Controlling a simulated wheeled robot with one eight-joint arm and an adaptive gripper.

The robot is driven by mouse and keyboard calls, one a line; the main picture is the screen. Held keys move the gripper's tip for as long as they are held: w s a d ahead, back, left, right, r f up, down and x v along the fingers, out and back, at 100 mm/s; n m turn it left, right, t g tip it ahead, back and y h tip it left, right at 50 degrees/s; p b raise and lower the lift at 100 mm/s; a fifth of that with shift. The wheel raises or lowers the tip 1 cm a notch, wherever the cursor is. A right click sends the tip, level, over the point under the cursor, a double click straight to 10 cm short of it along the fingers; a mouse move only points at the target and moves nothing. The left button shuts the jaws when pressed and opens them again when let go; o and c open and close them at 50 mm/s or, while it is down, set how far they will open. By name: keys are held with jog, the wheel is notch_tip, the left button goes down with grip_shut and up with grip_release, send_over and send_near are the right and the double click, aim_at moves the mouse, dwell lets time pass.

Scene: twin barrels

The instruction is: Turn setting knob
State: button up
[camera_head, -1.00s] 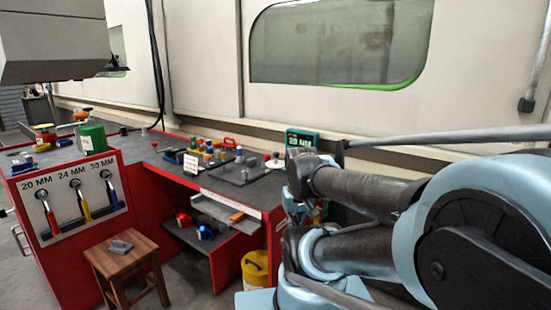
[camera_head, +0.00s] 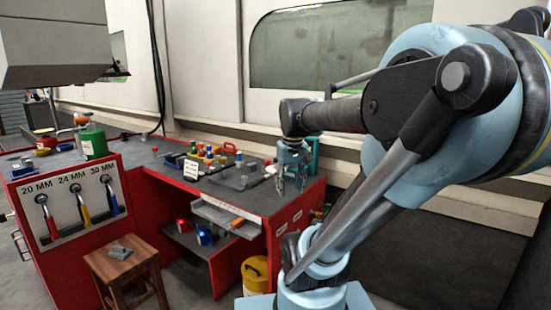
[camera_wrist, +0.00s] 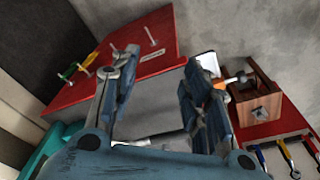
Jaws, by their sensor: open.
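My gripper (camera_head: 291,188) hangs pointing down over the right end of the red workbench (camera_head: 284,222). In the wrist view its two blue fingers (camera_wrist: 158,88) are spread with a gap between them and nothing held. A teal device (camera_head: 312,150) stands just behind the gripper, mostly hidden by it. A teal piece, probably the same device, shows at the lower left of the wrist view (camera_wrist: 42,150). I cannot clearly pick out a setting knob in either view.
Small coloured parts and grey fixtures (camera_head: 240,175) crowd the bench top left of the gripper. A green canister (camera_head: 93,142) stands at the left, above a panel of three levers (camera_head: 80,208). A wooden stool (camera_head: 122,258) and a yellow bucket (camera_head: 255,276) are on the floor.

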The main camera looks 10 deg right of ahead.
jog(key=w+r+n, duration=0.1)
jog(key=w+r, duration=1)
jog(key=w, duration=0.3)
notch_tip(320, 180, up, 7)
jog(key=n+g, duration=0.2)
send_over(276, 163)
jog(key=w, duration=0.1)
notch_tip(276, 163, down, 18)
jog(key=shift+d+r, duration=0.15)
jog(key=shift+r, duration=0.1)
grip_shut()
